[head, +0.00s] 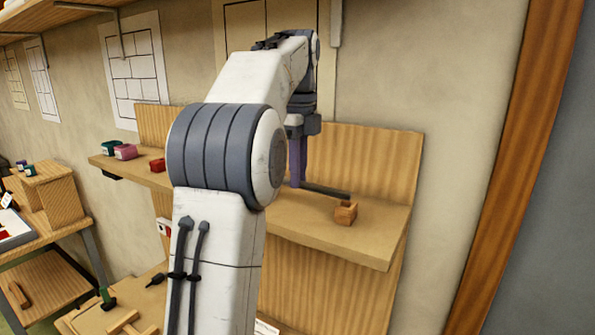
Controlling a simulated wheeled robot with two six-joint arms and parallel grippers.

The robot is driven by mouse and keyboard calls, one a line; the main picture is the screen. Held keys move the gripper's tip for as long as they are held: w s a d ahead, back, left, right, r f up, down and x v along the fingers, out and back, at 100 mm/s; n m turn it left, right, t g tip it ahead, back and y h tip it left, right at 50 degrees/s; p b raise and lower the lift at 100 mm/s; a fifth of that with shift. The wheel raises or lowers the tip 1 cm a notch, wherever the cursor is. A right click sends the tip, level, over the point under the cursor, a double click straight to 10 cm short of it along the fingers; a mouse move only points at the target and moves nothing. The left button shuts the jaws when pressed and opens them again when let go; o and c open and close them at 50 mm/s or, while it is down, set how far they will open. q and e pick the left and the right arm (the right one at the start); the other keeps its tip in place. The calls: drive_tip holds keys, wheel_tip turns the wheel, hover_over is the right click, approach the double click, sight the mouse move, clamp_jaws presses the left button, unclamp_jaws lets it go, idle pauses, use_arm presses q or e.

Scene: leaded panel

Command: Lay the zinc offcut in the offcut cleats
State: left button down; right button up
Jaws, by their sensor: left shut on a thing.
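My left gripper (298,180) is shut on the zinc offcut (328,191), a thin dark grey bar. The bar sticks out to the right of the fingers, low over the wooden shelf. A small brown wooden cleat (346,214) stands on the shelf, just below and in front of the bar's right end. I cannot tell whether the bar touches the cleat or the shelf. The bar's left part and any other cleat are hidden behind my left arm. My right gripper is not in view.
The shelf (375,235) has a tall wooden back panel (370,160) and a bare right end. Small green, pink (125,152) and red (157,165) containers stand on its left part. A workbench with a green-handled tool (106,298) lies below left.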

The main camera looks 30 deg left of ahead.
use_arm(q)
drive_tip(key=shift+f+b, duration=0.85)
drive_tip(key=shift+f, duration=0.3)
drive_tip(key=c, duration=0.8)
unclamp_jaws()
drive_tip(key=shift+r, duration=0.1)
wheel_tip(320, 180, up, 8)
drive_tip(key=p, duration=0.2)
drive_tip(key=shift+f+p, duration=0.25)
drive_tip(key=shift+p, duration=0.15)
